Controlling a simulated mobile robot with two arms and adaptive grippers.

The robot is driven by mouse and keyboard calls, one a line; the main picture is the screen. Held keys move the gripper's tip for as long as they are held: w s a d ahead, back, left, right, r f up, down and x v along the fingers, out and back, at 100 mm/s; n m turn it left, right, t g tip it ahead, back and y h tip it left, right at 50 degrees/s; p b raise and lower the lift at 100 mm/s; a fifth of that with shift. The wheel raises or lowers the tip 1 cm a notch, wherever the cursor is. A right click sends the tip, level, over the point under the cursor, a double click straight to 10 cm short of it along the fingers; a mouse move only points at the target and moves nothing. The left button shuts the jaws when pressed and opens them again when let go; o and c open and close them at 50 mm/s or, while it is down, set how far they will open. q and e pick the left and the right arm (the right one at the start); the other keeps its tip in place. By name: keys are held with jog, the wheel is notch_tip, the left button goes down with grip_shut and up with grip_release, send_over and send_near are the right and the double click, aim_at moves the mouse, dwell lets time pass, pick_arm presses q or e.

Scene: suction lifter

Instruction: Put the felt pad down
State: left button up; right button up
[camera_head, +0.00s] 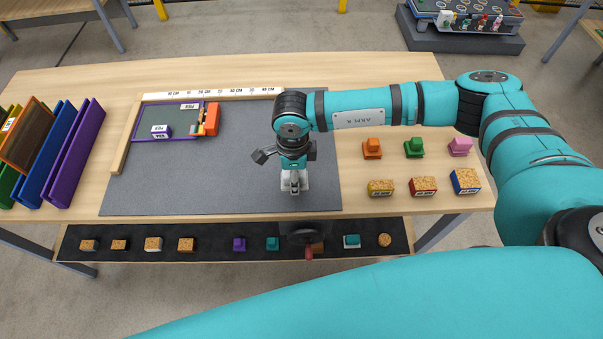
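My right arm comes in from the right, and its gripper (292,168) points down over the right part of the grey mat (225,185). Dark finger parts stand out on both sides of it. A small whitish-grey block (302,184) with a dark middle is directly under the gripper, at or just above the mat. It may be the felt pad, but it is too small to be sure. I cannot tell whether the fingers grip it, or whether it touches the mat. My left gripper is not in view.
A purple-edged board (150,120) lies at the mat's back left, near an orange block (212,119). Coloured panels (75,150) stand at left. Orange (372,148), green and pink pieces and cork-topped blocks (423,186) are at right. A front shelf (210,253) holds small blocks.

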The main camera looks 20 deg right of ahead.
aim_at(301, 181)
jog(key=shift+w+d+f, duration=0.1)
jog(key=shift+w+d, duration=0.15)
jog(key=shift+d, duration=0.55)
jog(key=shift+f+p, duration=0.35)
notch_tip(301, 181, down, 2)
jog(key=shift+f+p, duration=0.1)
jog(key=shift+p, duration=0.35)
jog(key=shift+f, duration=0.35)
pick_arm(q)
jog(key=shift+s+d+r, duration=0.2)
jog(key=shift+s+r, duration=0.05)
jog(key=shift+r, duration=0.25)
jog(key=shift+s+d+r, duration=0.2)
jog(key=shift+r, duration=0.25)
pick_arm(e)
jog(key=shift+f, duration=0.2)
jog(key=o, duration=1.1)
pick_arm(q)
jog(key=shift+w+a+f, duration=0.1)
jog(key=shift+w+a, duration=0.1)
